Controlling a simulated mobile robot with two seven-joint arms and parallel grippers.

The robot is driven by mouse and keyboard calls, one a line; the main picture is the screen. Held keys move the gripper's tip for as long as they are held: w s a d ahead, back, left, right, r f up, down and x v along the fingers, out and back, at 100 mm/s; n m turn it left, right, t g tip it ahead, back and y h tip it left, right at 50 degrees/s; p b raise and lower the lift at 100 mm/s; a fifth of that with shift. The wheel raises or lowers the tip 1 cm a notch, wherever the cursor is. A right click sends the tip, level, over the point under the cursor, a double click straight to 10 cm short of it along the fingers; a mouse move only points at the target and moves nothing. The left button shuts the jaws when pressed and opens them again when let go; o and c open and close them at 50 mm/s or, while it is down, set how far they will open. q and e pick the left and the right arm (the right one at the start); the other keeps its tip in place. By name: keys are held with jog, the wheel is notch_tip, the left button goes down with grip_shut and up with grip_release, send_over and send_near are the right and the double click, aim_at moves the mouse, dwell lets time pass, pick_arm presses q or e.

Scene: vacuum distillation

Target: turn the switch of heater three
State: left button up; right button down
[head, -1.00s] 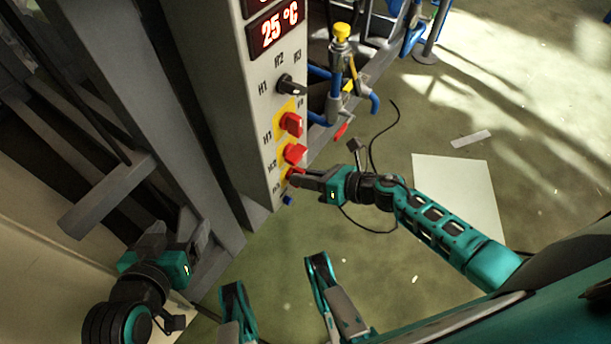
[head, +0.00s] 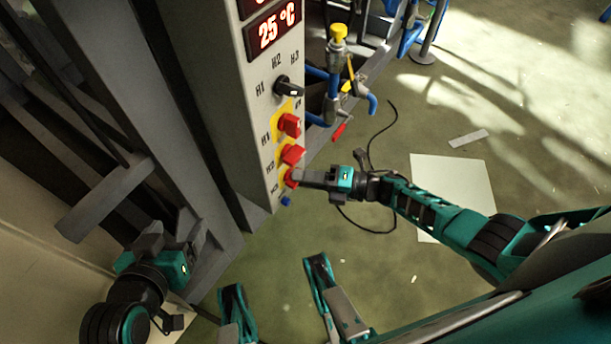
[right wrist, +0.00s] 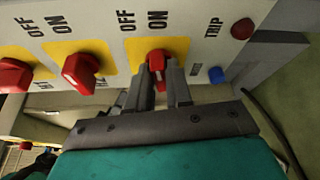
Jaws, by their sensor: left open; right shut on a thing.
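The control panel (head: 262,160) carries a column of red switches on yellow plates. The lowest red switch, heater three's (head: 291,178), is at the tips of my right gripper (head: 300,179). In the right wrist view, the two fingers (right wrist: 163,88) are closed around the red knob of this switch (right wrist: 157,62), below the OFF and ON labels. The fingers hide part of the knob. My left gripper (head: 178,245) is open and empty at the lower left, away from the panel.
Two other red switches, H1 (head: 289,125) and H2 (head: 292,154), sit above. A black selector knob (head: 289,88) and a 25 °C display (head: 273,30) are higher. A blue button (right wrist: 216,75) and red trip lamp (right wrist: 242,28) are beside the switch. Blue piping (head: 325,115) stands behind.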

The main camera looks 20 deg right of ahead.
jog(key=shift+w+a+m+y, duration=0.25)
jog(key=shift+m+y, duration=0.15)
jog(key=shift+m, duration=0.6)
jog(key=shift+t, duration=0.3)
jog(key=c, duration=1.2)
grip_release()
jog(key=shift+o, duration=0.5)
jog(key=shift+s+d, duration=0.1)
jog(key=shift+d, duration=0.05)
jog(key=v, duration=1.3)
jog(key=shift+d, duration=0.15)
jog(key=shift+f, duration=0.1)
